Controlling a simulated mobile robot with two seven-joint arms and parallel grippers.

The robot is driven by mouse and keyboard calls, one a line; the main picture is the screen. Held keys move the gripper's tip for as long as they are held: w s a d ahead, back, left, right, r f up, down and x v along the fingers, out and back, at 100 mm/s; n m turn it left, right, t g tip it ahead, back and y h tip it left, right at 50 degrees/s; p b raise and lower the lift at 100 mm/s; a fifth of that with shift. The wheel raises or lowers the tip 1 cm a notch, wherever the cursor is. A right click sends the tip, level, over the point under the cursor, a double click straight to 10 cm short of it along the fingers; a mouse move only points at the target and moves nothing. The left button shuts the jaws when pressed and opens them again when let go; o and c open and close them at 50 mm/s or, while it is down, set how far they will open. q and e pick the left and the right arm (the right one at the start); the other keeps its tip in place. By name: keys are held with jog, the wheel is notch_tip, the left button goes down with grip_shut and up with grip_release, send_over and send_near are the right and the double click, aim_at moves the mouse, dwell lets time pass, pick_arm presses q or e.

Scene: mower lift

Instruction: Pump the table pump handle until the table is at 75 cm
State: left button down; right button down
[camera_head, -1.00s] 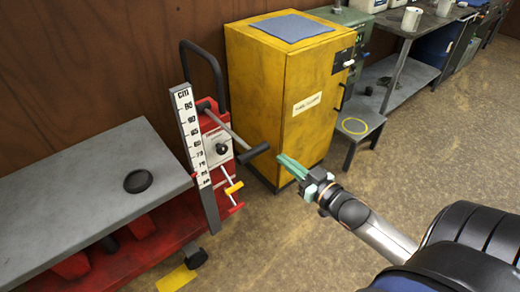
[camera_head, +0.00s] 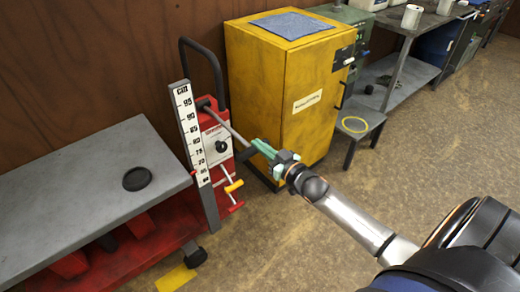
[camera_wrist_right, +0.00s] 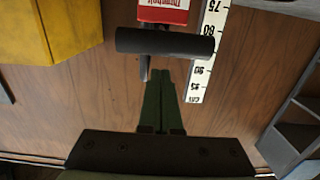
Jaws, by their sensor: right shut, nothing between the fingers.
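The pump handle is a grey rod with a black cross grip (camera_head: 246,153), standing out from the red pump unit (camera_head: 221,165). The grip also shows in the wrist view (camera_wrist_right: 166,43). My right gripper (camera_head: 257,145) has its green fingers shut and empty, with their tips close to the grip. In the wrist view the fingertips (camera_wrist_right: 160,76) lie just below the grip; I cannot tell whether they touch it. The grey lift table (camera_head: 75,195) has its top near the low end of the cm scale (camera_head: 190,135); the exact height is unreadable. My left gripper is out of view.
A yellow cabinet (camera_head: 275,90) with a blue cloth (camera_head: 293,25) on top stands just behind my right gripper. A black disc (camera_head: 137,178) lies on the table. The floor at the right is clear.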

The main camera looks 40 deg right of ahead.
jog(key=shift+f, duration=0.45)
